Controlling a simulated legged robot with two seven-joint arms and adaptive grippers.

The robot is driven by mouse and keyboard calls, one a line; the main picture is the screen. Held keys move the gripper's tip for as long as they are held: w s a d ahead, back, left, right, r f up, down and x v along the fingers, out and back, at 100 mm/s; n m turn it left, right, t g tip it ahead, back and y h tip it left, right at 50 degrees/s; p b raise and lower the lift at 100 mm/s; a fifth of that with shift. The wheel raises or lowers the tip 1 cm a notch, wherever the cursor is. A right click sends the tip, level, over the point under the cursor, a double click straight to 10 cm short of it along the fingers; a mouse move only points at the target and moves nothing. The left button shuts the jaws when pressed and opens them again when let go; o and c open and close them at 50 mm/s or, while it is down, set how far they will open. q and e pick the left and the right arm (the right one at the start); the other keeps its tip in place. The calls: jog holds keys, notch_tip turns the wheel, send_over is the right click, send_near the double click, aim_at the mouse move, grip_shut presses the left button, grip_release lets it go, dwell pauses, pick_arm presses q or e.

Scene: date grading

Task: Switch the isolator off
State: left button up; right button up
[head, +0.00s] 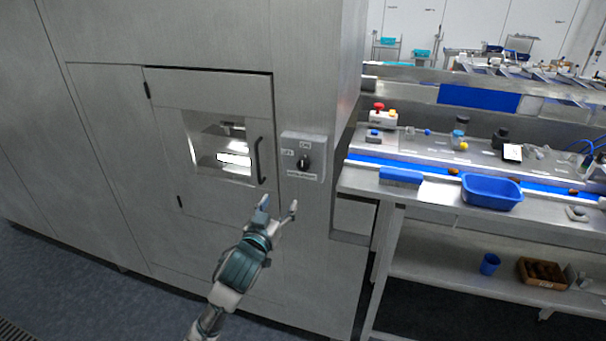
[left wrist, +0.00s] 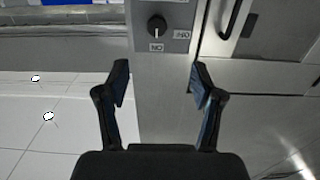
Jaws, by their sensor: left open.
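The isolator (head: 304,155) is a grey box on the steel cabinet front, with an ON label at the top and an OFF label at the left. Its black rotary knob (head: 304,163) stands upright, and in the left wrist view the knob (left wrist: 157,26) has its white mark towards the ON label. My left gripper (head: 278,206) is open and empty, below the isolator and apart from it. In the left wrist view its two fingers (left wrist: 160,75) are spread, with the knob beyond and between them. My right gripper is not in view.
A cabinet door with a window and a black handle (head: 258,160) is just left of the isolator. To the right is a steel bench with a blue tub (head: 491,192), a blue brush (head: 401,176) and a red button box (head: 382,116).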

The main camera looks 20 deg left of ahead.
aim_at(302, 168)
pick_arm(q)
jog(key=w, duration=0.5)
jog(key=w+p, duration=0.1)
jog(key=w, duration=0.5)
jog(key=w+d+p, duration=0.1)
jog(key=w, duration=0.5)
jog(key=shift+d+r, duration=0.1)
jog(key=shift+r, duration=0.05)
jog(key=shift+w+a, duration=0.2)
jog(key=shift+w, duration=0.2)
jog(key=shift+d, duration=0.2)
jog(key=c, duration=1.2)
jog(key=shift+o, duration=0.2)
